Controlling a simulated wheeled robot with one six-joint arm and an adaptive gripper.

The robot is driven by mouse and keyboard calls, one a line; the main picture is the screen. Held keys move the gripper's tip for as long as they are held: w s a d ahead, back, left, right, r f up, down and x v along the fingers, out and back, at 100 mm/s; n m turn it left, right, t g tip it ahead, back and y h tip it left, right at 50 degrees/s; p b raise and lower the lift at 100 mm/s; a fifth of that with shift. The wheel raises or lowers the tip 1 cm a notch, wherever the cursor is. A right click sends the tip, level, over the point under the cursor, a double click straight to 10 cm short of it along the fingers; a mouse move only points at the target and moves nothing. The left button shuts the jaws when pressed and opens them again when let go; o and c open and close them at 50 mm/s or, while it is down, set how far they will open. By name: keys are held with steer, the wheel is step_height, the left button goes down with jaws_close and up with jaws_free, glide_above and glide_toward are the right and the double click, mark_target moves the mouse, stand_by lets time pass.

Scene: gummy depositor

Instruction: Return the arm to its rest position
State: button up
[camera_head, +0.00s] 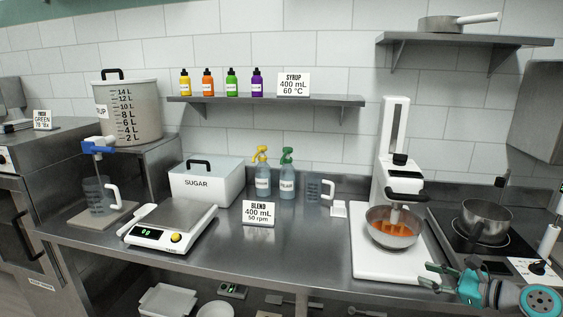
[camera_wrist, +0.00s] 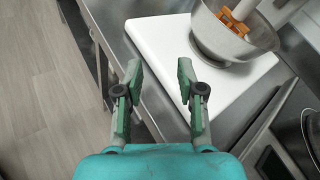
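My gripper (camera_head: 438,276) is at the lower right in the head view, in front of the mixer's base and near the counter's front edge. In the wrist view my gripper (camera_wrist: 158,80) has its two green fingers spread apart with nothing between them. The fingers point toward the counter edge and the white base plate (camera_wrist: 165,50). The arm reaches in from the lower right of the head view; most of it is out of view.
The mixer (camera_head: 393,150) stands over a metal bowl (camera_head: 392,241) of orange contents, close to my gripper. A pot (camera_head: 486,221) sits on the cooktop at right. A scale (camera_head: 165,234), sugar box (camera_head: 205,183) and measuring cup (camera_head: 313,188) occupy the counter.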

steer(key=s+a+f+n+h, duration=0.1)
steer(key=s+a+f+h, duration=0.1)
steer(key=s+a+f, duration=0.45)
steer(key=s+a+f+n+h, duration=0.2)
steer(key=a+f, duration=0.1)
steer(key=f, duration=0.6)
steer(key=s+a+f+n+h, duration=0.1)
steer(key=s+a+f+h, duration=0.1)
steer(key=s+a+f, duration=0.45)
steer(key=s+a+f+n+h, duration=0.1)
steer(key=s+a+n, duration=0.15)
steer(key=s, duration=0.45)
steer(key=s+a+f+n+h, duration=0.1)
steer(key=s+n, duration=0.3)
steer(key=s, duration=0.3)
steer(key=s+a+f+n+h, duration=0.1)
steer(key=s+a+n, duration=0.15)
steer(key=s, duration=0.55)
steer(key=s+a+r+n+t, duration=0.2)
steer(key=s+r+n, duration=0.9)
steer(key=s+r, duration=0.2)
steer(key=shift+s+a+n+t+y, duration=0.15)
steer(key=shift+s+n+t+y, duration=0.15)
steer(key=shift+s+n+y, duration=0.15)
